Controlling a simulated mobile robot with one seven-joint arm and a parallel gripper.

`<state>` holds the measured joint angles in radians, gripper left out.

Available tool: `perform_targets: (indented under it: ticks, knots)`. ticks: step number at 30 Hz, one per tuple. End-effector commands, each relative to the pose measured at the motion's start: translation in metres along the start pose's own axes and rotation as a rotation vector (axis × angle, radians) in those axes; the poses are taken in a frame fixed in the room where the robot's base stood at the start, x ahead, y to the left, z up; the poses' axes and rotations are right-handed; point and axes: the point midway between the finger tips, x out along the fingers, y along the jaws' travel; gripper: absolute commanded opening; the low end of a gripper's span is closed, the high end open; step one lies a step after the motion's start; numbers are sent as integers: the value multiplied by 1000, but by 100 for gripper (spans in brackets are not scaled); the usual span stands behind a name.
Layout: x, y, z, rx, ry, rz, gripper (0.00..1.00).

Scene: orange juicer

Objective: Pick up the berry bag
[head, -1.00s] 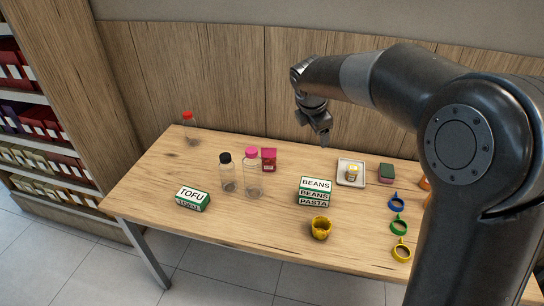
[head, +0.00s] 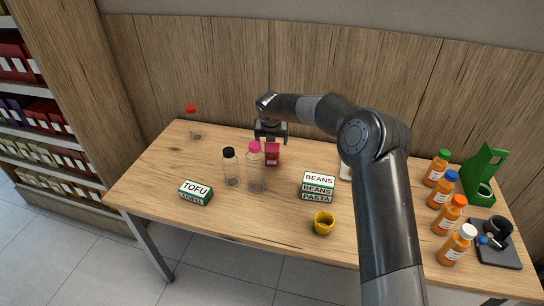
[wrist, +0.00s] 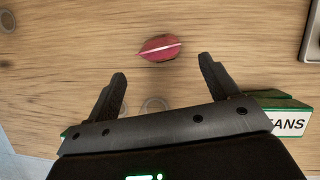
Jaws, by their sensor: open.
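The berry bag (head: 272,155) is a small dark red pouch standing on the wooden table, just behind and right of the pink-capped bottle. In the wrist view the berry bag (wrist: 161,47) shows from above as a narrow red shape with a pale top seam. My gripper (head: 271,139) is above the bag in the head view. In the wrist view my gripper (wrist: 163,80) has its two fingers spread wide and nothing between them. The bag lies ahead of the fingertips, roughly centred between them and apart from them.
Clear bottles with a pink cap (head: 256,168) and a black cap (head: 231,167) stand close in front of the bag. The beans box stack (head: 318,187) is to the right, the tofu box (head: 196,193) front left. A yellow cup (head: 323,223) is near the front edge. The table's left is mostly clear.

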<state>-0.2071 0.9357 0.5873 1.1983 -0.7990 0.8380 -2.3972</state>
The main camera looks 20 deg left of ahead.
Motion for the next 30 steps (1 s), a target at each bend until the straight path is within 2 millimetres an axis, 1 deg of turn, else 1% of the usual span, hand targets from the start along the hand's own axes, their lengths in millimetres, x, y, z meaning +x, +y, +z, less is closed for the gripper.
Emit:
perform_targets:
  ticks: [1,4,7,13,18,21,25,30]
  knots:
    - [10,0,-1,1,4,-1,80]
    - [25,-1,-1,2,3,-2,80]
    - [35,-1,-1,2,2,-1,80]
    - [48,0,-1,3,1,-1,80]
    - [74,0,-4,4,3,-1,80]
    - [84,0,-3,4,3,-1,80]
    - [91,-1,-3,4,1,-1,80]
    - [92,-1,-3,3,1,-1,80]
